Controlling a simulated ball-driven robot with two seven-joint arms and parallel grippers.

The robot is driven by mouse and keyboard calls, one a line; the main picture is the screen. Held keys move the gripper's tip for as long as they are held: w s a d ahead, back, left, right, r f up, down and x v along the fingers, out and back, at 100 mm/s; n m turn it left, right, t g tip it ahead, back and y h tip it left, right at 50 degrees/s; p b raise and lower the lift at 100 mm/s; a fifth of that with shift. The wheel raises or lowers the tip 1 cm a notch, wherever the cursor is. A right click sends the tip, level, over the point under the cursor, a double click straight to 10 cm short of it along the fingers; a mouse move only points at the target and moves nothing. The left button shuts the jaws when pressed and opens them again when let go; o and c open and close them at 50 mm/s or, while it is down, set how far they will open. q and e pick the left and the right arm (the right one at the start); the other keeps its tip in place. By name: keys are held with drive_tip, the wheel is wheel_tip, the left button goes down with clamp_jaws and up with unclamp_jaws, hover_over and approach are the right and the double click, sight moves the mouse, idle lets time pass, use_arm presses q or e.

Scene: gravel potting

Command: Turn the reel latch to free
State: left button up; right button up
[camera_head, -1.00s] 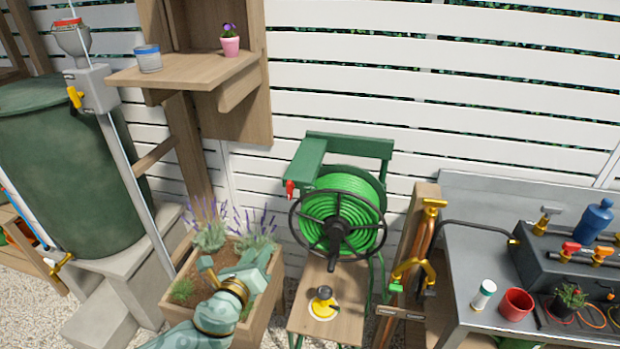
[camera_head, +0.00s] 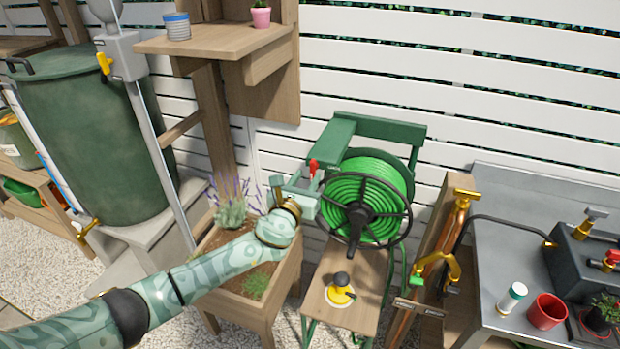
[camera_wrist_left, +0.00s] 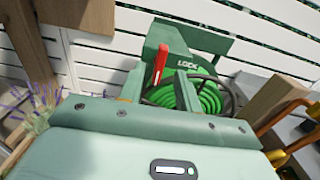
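The red reel latch (camera_head: 313,168) is a small lever on the green reel frame (camera_head: 338,135), left of the reel. In the left wrist view the red latch (camera_wrist_left: 160,63) stands nearly upright, and a LOCK label shows to its right. The reel holds a bright green hose (camera_head: 372,190) behind a black hand wheel (camera_head: 365,209). My left gripper (camera_head: 302,184) is just left of and below the latch. Its fingers look spread apart in the left wrist view (camera_wrist_left: 158,90), with the latch beyond and between them. I see no contact with the latch. My right gripper is out of view.
A wooden planter (camera_head: 222,284) with lavender is under my left arm. A wooden shelf (camera_head: 215,40) is above left. A metal bench (camera_head: 480,280) is at the right.

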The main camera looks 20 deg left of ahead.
sight(314, 168)
use_arm(q)
drive_tip(key=shift+w+f, duration=0.15)
drive_tip(key=shift+w, duration=0.6)
drive_tip(key=shift+w+b, duration=0.35)
drive_tip(key=shift+w, duration=0.35)
drive_tip(key=shift+r, duration=0.2)
clamp_jaws()
